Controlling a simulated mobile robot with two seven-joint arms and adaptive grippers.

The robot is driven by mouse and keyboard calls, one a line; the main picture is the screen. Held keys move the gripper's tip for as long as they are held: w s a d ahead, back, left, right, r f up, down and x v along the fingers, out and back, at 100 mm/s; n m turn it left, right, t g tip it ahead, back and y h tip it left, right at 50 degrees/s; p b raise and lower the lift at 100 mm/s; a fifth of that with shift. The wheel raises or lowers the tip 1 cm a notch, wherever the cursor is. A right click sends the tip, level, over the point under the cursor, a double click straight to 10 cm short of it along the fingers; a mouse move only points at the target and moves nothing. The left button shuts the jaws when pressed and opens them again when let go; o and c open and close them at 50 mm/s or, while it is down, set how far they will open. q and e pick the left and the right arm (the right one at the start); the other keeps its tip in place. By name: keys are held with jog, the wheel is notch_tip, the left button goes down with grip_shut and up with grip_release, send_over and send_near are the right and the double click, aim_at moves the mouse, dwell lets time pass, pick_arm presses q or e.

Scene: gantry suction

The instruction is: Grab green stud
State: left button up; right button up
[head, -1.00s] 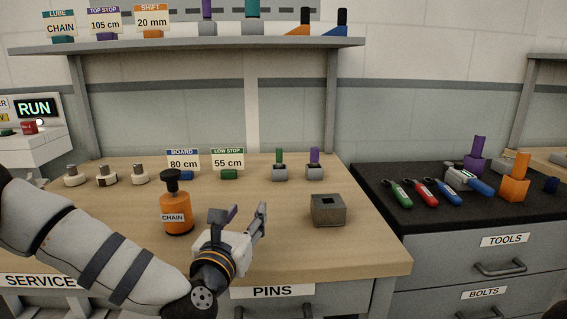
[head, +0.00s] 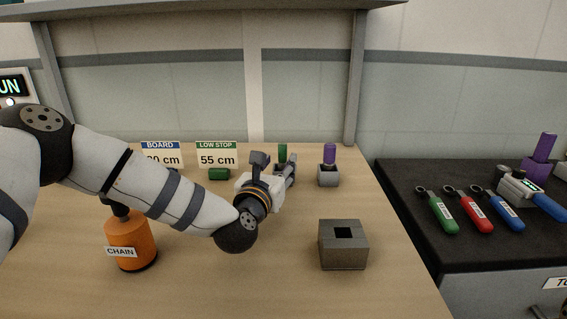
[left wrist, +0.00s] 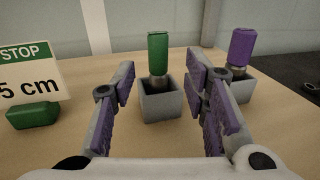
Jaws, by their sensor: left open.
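The green stud (left wrist: 158,55) stands upright in a small grey square holder (left wrist: 161,102) in the left wrist view. Its green top (head: 282,152) also shows in the head view, with its holder mostly hidden behind my gripper. My left gripper (head: 287,167) is open and empty, pointing at the stud from the front. In the left wrist view its two purple-padded fingers (left wrist: 166,88) frame the stud and holder, with gaps on both sides. The stud appears to be beyond the fingertips, and I cannot tell the exact distance. My right gripper is not in view.
A purple stud (head: 330,154) stands in its own holder just right of the green one. A grey block with a square hole (head: 343,247) is nearer on the bench. An orange CHAIN bottle (head: 131,240) and a LOW STOP sign (head: 217,155) are to the left.

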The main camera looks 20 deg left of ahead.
aim_at(281, 156)
pick_arm(q)
jog(key=w, duration=0.4)
jog(key=shift+w+a+r, duration=0.1)
jog(key=shift+w+a, duration=0.05)
jog(key=shift+w, duration=0.25)
jog(key=shift+r, duration=0.1)
grip_shut()
